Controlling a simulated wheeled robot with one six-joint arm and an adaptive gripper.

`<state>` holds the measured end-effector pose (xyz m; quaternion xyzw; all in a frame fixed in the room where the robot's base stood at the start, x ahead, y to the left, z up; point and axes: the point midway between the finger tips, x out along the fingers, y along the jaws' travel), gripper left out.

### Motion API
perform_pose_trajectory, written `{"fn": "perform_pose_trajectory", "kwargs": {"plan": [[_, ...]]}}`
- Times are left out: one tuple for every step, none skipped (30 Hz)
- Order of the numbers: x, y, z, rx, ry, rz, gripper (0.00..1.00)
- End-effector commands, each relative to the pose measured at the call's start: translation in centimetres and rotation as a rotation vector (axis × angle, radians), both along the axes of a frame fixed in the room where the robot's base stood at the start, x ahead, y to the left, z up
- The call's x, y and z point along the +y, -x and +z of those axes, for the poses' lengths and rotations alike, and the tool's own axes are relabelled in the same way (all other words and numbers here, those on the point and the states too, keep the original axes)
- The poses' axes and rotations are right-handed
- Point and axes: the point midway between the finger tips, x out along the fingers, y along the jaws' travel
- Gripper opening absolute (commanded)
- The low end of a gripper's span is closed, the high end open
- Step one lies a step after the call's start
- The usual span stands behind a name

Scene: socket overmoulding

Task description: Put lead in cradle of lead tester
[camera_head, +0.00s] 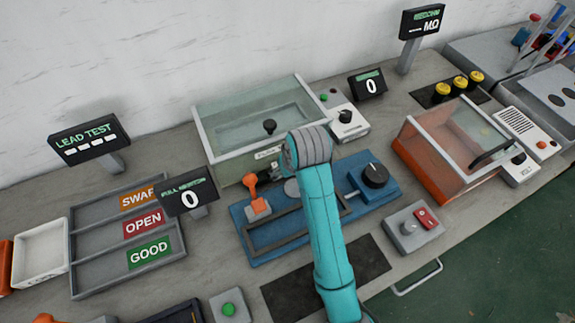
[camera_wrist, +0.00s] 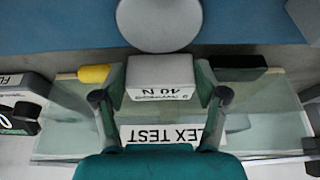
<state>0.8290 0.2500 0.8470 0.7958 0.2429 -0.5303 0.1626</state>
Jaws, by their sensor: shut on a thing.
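In the head view my gripper is mostly hidden behind my arm, near the clear-lidded box and the blue fixture (camera_head: 385,198). A yellow piece (camera_wrist: 94,74) and a black piece (camera_wrist: 238,67) show on either side of the block; I cannot tell whether they join it. I cannot make out a lead or its cradle for certain. The LEAD TEST display (camera_head: 84,140) stands at the back left.
The clear-lidded box (camera_head: 222,170) stands close behind my gripper; its FLEX TEST label (camera_wrist: 172,134) shows in the wrist view. An orange clamp (camera_head: 258,205) rises beside it. A sorting tray (camera_head: 78,262) lies left. An orange-framed chamber (camera_head: 415,165) stands right.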

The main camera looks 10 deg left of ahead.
Motion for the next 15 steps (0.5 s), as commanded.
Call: {"fn": "perform_pose_trajectory", "kwargs": {"plan": [[-0.11, 0.37, -0.63, 0.001, 0.001, 0.001, 0.36], [-0.12, 0.46, -0.83, 0.001, 0.001, 0.001, 0.36], [-0.13, 0.50, -0.92, 0.000, 0.000, 0.001, 0.36], [-0.12, 0.48, -0.92, -0.001, 0.000, 0.001, 0.36], [-0.12, 0.46, -0.89, -0.001, 0.000, 0.001, 0.36], [-0.12, 0.44, -0.86, -0.001, 0.000, 0.001, 0.36], [-0.11, 0.43, -0.86, -0.001, 0.000, 0.001, 0.36], [-0.11, 0.43, -0.86, -0.001, 0.000, 0.001, 0.36], [-0.11, 0.43, -0.86, -0.001, 0.000, 0.001, 0.36], [-0.12, 0.44, -0.89, -0.001, 0.000, 0.001, 0.36], [-0.12, 0.43, -0.96, -0.001, 0.000, 0.001, 0.36], [-0.12, 0.44, -1.06, -0.001, 0.000, 0.001, 0.36], [-0.12, 0.43, -1.14, -0.001, 0.000, 0.001, 0.36], [-0.12, 0.42, -1.09, -0.001, 0.000, 0.001, 0.80], [-0.11, 0.41, -1.08, -0.001, 0.000, 0.001, 0.90]]}}
